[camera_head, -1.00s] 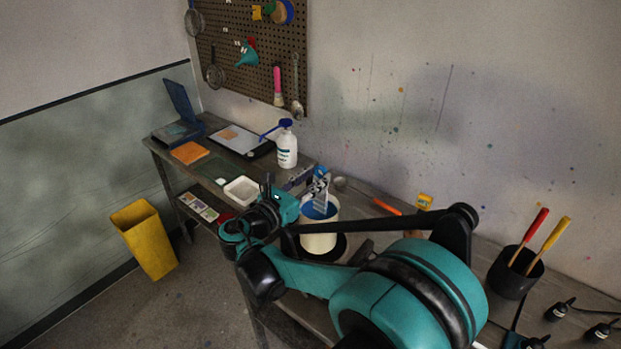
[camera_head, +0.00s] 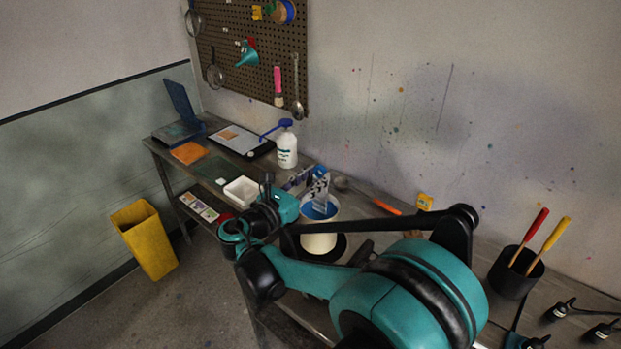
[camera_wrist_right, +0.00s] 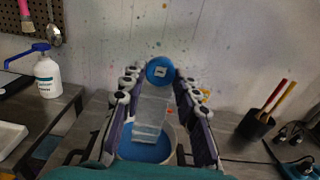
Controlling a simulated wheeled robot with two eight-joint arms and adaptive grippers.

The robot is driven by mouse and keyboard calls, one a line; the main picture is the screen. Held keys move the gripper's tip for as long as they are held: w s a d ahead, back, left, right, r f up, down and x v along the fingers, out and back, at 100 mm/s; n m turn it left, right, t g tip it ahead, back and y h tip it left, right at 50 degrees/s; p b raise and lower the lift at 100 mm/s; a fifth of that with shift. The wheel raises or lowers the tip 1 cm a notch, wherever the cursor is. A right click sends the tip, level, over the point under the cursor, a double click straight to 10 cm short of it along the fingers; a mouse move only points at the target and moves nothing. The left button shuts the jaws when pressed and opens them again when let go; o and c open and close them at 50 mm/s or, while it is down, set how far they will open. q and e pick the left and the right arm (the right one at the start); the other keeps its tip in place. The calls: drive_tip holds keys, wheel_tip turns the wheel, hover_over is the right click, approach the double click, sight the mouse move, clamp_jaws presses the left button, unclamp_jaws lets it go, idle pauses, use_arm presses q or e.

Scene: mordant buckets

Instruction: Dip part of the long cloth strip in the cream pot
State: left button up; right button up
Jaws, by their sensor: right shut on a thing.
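The cream pot (camera_head: 319,238) stands on the bench, with blue liquid (camera_head: 311,212) inside. It also shows in the right wrist view, where the blue liquid (camera_wrist_right: 146,150) lies beyond and below my fingers. My right gripper (camera_head: 318,182) is over the pot, shut on the pale cloth strip (camera_wrist_right: 152,110). The strip hangs between the fingers toward the liquid; in the head view its lower part (camera_head: 321,204) appears inside the rim. I cannot tell exactly how far it dips. A round blue piece (camera_wrist_right: 160,70) shows at the fingertip end. My left gripper is not in view.
A white bottle with blue pump (camera_head: 287,150) and a white tray (camera_head: 242,191) stand left of the pot. A black holder with red and yellow handles (camera_head: 514,275) is at the right. An orange-handled tool (camera_head: 385,207) lies behind the pot. A yellow bin (camera_head: 146,240) stands on the floor.

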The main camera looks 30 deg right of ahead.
drive_tip(key=shift+s+d, duration=0.15)
drive_tip(key=shift+d, duration=0.1)
drive_tip(key=shift+w+a, duration=0.35)
drive_tip(key=shift+a, duration=0.45)
drive_tip(key=shift+s+d, duration=0.35)
drive_tip(key=shift+d, duration=0.45)
wheel_tip(320, 180, up, 7)
drive_tip(key=p, duration=0.5)
drive_tip(key=shift+r+p, duration=0.1)
drive_tip(key=shift+p, duration=0.2)
idle(2.2)
wheel_tip(320, 180, up, 5)
drive_tip(key=p, duration=0.4)
idle(0.4)
